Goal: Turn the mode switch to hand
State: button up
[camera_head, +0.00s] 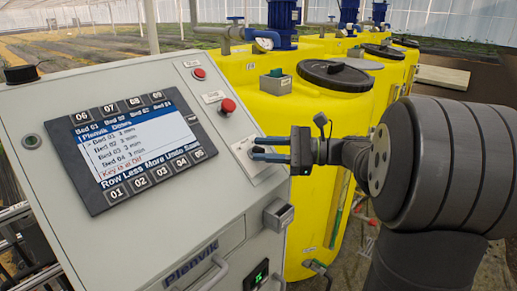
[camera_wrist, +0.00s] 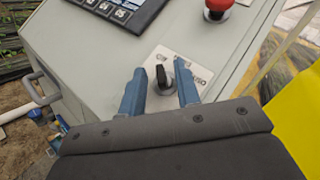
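A switch with a black handle (camera_wrist: 162,76) and a silver collar sits on a white label plate (camera_wrist: 196,70) on the sloping panel. The label lettering is partly hidden and too small to read surely. The plate also shows in the head view (camera_head: 246,148), where my fingers largely hide the switch. My gripper (camera_head: 257,147) is open at the plate. In the wrist view its blue fingers (camera_wrist: 160,72) stand apart on either side of the handle, with visible gaps. The screen (camera_head: 130,139) has a red line reading "Key is at Off".
A red mushroom button (camera_head: 228,106) is just above the plate; another red button (camera_head: 199,74) is higher up. A grey box (camera_head: 278,215) sticks out below the panel's right edge. Yellow tanks (camera_head: 310,115) stand close behind my gripper. A handle (camera_wrist: 42,90) juts from the cabinet.

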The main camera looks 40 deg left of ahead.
jog(key=shift+x, duration=0.95)
grip_shut()
